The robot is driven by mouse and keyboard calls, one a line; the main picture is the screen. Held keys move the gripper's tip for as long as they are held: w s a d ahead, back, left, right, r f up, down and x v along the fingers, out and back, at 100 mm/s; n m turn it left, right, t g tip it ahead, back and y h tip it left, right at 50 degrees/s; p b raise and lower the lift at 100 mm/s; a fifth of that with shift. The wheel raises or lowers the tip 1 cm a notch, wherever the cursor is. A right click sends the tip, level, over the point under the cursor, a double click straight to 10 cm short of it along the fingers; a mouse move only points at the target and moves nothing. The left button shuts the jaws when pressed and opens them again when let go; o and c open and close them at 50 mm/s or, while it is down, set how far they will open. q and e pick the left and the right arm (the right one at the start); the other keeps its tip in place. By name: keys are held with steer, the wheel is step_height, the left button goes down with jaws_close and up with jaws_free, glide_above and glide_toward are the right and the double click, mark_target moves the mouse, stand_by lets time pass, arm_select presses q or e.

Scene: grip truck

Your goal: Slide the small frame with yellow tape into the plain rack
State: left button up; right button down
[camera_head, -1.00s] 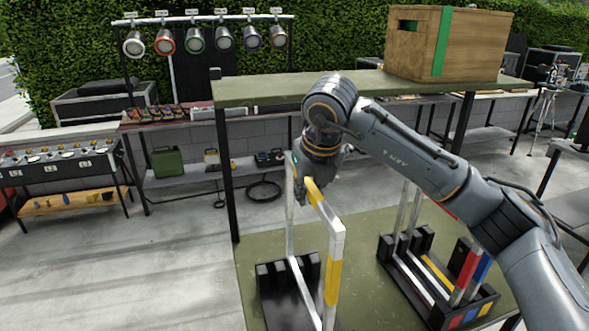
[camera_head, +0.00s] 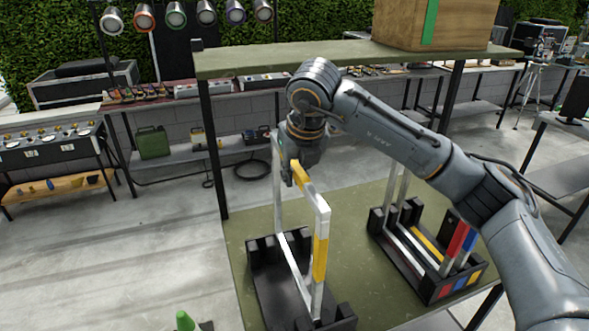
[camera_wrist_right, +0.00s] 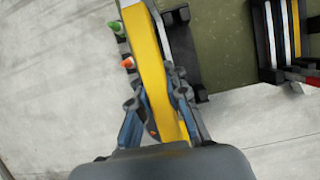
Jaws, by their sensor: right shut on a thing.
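The small white frame with yellow tape (camera_head: 320,258) stands upright at the plain black rack (camera_head: 265,290). Its lower parts reach down between the rack's black end blocks; I cannot tell if it is fully seated. My right gripper (camera_head: 298,178) is shut on the frame's top bar near its far end. In the right wrist view the yellow bar (camera_wrist_right: 150,70) runs between the blue-grey fingers of my right gripper (camera_wrist_right: 158,90). My left gripper is not in view.
A second rack (camera_head: 440,285) with red, blue and yellow marks stands to the right, holding other frames. A green shelf (camera_head: 290,60) with a wooden crate (camera_head: 450,22) is above and behind. A green cone (camera_head: 185,320) shows at the bottom left.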

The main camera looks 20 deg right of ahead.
step_height(320, 180, down, 9)
steer(key=b, duration=0.6)
stand_by(0.4)
stand_by(0.7)
steer(key=c, duration=1.3)
jaws_free()
steer(key=shift+o, duration=0.2)
steer(key=shift+f, duration=0.1)
